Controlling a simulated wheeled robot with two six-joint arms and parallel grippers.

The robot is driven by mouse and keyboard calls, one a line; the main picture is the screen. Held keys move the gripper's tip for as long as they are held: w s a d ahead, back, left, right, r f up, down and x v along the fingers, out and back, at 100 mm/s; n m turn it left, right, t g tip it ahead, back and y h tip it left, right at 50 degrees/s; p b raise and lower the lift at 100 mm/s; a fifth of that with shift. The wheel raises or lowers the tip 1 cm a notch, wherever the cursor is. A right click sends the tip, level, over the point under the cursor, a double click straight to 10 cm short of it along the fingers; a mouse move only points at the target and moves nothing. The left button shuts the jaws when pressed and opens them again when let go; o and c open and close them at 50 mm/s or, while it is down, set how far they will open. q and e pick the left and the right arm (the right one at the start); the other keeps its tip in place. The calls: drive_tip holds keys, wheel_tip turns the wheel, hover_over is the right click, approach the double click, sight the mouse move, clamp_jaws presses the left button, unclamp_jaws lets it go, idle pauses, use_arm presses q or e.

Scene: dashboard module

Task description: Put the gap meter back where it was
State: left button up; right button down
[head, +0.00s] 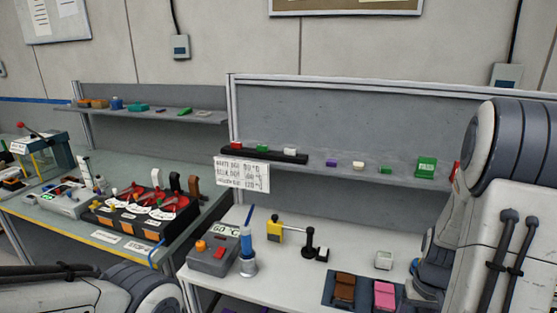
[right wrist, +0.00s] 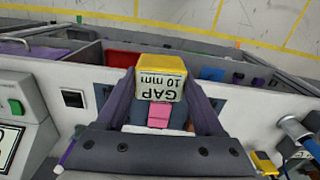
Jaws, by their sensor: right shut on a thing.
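The gap meter (right wrist: 164,78) is a yellow block with a white label reading "GAP 10 mm", upside down in the right wrist view. My right gripper (right wrist: 162,100) is shut on it, with a dark finger on each side. In the head view my right arm covers the right side, and its gripper and the meter cannot be made out. Part of my left arm shows at the lower left of the head view; its gripper is out of the picture.
A dark tray (head: 330,291) holds brown and pink blocks. A shelf (head: 400,181) with small blocks runs behind. Open bins (right wrist: 121,57) show in the wrist view.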

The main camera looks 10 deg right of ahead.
drive_tip(key=w+a+f+n+b, duration=0.1)
drive_tip(key=w+a+f, duration=0.4)
drive_tip(key=a, duration=0.5)
drive_tip(key=w+a+f+n+b, duration=0.1)
drive_tip(key=w+a+f+n, duration=0.3)
drive_tip(key=a, duration=0.7)
wheel_tip(320, 180, down, 2)
drive_tip(key=shift+w+n, duration=0.3)
drive_tip(key=shift+w, duration=0.45)
